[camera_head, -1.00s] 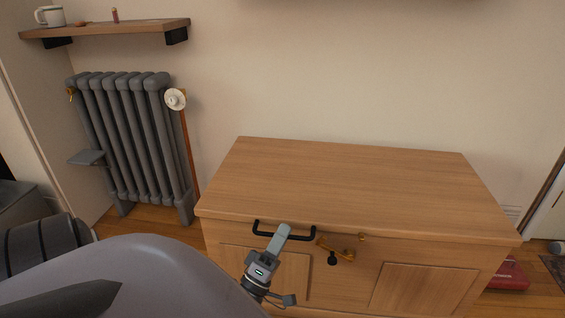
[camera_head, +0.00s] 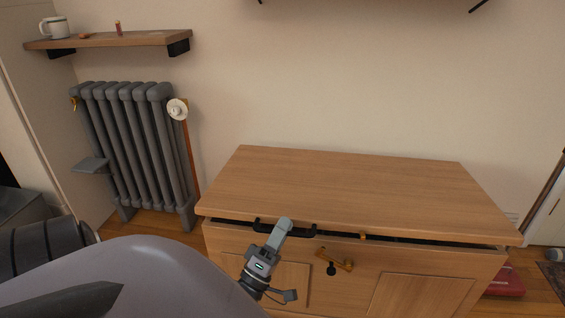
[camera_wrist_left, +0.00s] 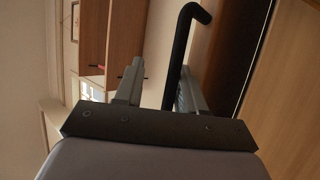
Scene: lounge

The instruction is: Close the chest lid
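The wooden chest (camera_head: 390,285) stands against the wall in the head view. Its lid (camera_head: 350,190) is slightly raised, with a dark gap along the front edge above the body. A black bar handle (camera_head: 300,231) is on the lid's front edge, and shows in the left wrist view (camera_wrist_left: 178,50). My left gripper (camera_head: 285,226) is at this handle. In the left wrist view its fingers (camera_wrist_left: 160,88) are apart, with the handle between them, close to the right-hand finger. Whether it touches is unclear. A brass latch (camera_head: 335,262) is on the chest front. My right gripper is out of view.
A grey radiator (camera_head: 135,145) stands left of the chest, under a wooden shelf (camera_head: 110,40) with a white mug (camera_head: 55,28). A red object (camera_head: 507,282) lies on the floor at the chest's right. The lid top is bare.

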